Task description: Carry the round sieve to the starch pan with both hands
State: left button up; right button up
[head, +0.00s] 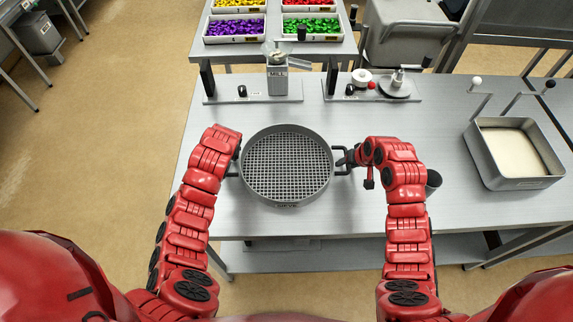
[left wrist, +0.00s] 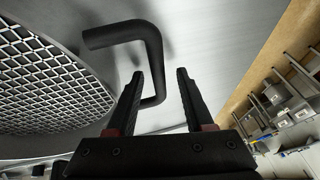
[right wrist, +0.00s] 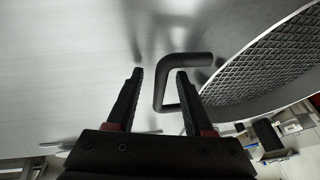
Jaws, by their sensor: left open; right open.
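The round sieve (head: 287,165) is a grey metal ring with a mesh floor, lying on the grey table with a dark handle on each side. My left gripper (left wrist: 160,82) is open at the sieve's left handle (left wrist: 150,50), whose bar shows between and behind the fingers. My right gripper (right wrist: 158,80) is open at the right handle (right wrist: 160,85), which shows between its fingers. In the head view my right gripper (head: 345,160) reaches the right handle from the right, and my left gripper is mostly hidden by its arm. The starch pan (head: 514,152), a rectangular tray of pale starch, stands at the right.
A mill (head: 278,78) and a dial device (head: 396,86) stand along the table's back edge. A dark cup (head: 433,181) is beside my right forearm. Bins of coloured pieces (head: 235,29) are behind.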

pick_arm(q)
jog(key=shift+c, duration=0.2)
pick_arm(e)
jog(key=shift+c, duration=0.2)
pick_arm(q)
grip_shut()
pick_arm(e)
grip_shut()
dwell(0.7)
